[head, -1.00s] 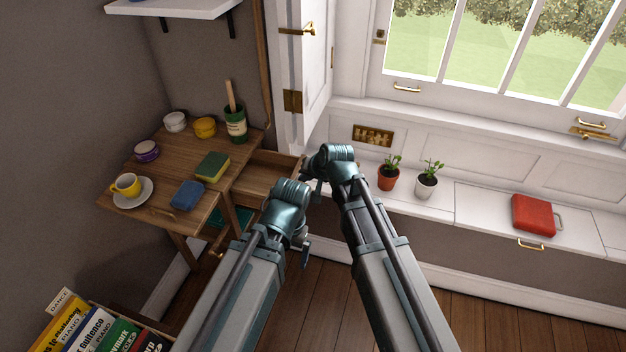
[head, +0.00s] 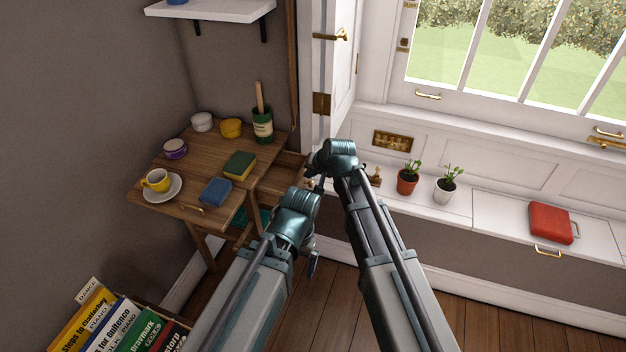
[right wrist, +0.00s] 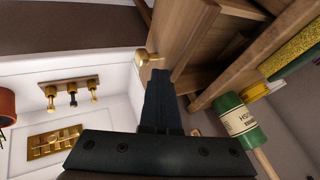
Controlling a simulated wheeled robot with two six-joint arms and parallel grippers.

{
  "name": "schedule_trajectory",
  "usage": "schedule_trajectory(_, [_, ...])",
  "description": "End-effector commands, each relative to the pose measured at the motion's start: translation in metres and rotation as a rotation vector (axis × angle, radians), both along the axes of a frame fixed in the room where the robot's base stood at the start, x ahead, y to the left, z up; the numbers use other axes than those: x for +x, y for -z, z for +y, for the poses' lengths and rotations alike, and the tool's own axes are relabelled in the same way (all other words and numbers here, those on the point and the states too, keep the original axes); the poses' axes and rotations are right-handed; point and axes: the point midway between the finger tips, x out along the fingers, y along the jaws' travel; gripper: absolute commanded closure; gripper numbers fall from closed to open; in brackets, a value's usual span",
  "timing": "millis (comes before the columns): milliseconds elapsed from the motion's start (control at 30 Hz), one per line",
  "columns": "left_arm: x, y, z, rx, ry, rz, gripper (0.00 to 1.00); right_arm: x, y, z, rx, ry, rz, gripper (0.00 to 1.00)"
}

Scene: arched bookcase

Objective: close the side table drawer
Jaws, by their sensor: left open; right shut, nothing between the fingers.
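The wooden side table (head: 207,150) stands at the left in the head view. Its drawer (head: 290,165) sticks out a little at the table's right side, partly hidden by my arm. In the right wrist view the drawer's wooden front (right wrist: 190,40) and a brass knob (right wrist: 148,57) are just beyond my fingertips. My right gripper (head: 317,186) is shut and empty at the drawer's outer end; its dark fingers (right wrist: 159,75) reach close to the knob. I cannot tell whether they touch. My left gripper (head: 313,264) is open and empty, lower down and clear of the table.
On the table are a yellow cup (head: 157,180) on a saucer, a blue sponge-like block (head: 216,191), a green-yellow one (head: 239,165) and a green tin (head: 262,125). Potted plants (head: 408,180) and a red item (head: 550,222) stand on the window bench. Books (head: 110,325) are at lower left.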

Motion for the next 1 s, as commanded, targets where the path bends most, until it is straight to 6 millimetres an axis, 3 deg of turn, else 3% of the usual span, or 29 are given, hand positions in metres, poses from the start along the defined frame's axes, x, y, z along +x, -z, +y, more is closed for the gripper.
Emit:
schedule_trajectory(533, [0.000,0.000,0.000,0.000,0.000,0.000,0.00,0.025,0.000,0.071,-0.001,-0.003,-0.001,1.00])
schedule_trajectory(1000, [0.000,0.000,0.000,0.000,0.000,0.000,0.00,0.025,0.000,0.075,0.001,0.000,0.000,1.00])
